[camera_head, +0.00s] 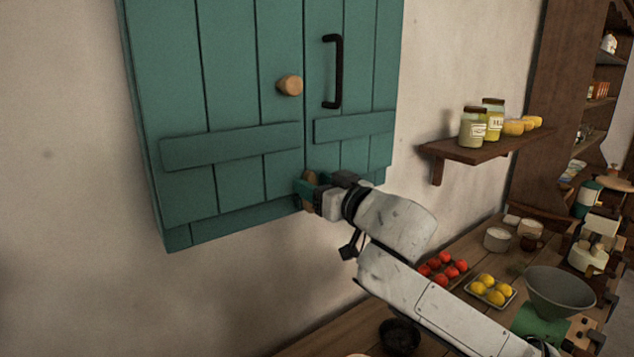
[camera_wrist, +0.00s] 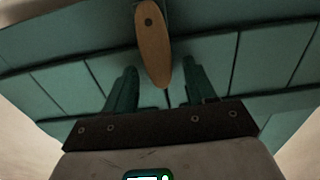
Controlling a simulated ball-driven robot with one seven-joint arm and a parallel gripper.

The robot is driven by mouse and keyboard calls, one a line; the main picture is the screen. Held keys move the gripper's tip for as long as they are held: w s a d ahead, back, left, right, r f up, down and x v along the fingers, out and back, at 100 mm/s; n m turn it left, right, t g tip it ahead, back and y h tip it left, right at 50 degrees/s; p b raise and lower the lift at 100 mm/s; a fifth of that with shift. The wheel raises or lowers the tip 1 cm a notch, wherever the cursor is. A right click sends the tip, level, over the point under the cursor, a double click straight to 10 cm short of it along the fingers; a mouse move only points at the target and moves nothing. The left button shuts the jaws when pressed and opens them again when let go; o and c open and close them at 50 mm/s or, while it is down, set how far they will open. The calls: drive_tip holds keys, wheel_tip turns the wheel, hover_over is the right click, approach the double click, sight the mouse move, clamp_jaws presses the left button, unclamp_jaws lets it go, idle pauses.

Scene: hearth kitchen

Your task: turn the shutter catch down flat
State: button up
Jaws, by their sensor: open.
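The shutter catch (camera_wrist: 153,52) is a long wooden tab with a dark pivot near one end, on the teal shutters (camera_head: 230,75). In the wrist view its long side lies nearly in line with the seam between the doors. In the head view only part of the catch (camera_head: 309,179) shows at the bottom of the seam, behind my gripper (camera_head: 311,191). My gripper is open. In the wrist view its two teal fingers (camera_wrist: 159,74) stand on either side of the catch's near end, with visible gaps. I cannot tell whether either touches it.
A round wooden knob (camera_head: 290,85) and a black handle (camera_head: 333,71) project from the doors above. A wall shelf (camera_head: 487,149) with jars is to the right. Below, the wooden counter (camera_head: 340,335) holds tomatoes (camera_head: 441,268), lemons (camera_head: 492,289) and a dark bowl (camera_head: 399,337).

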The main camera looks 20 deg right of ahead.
clamp_jaws()
idle(0.5)
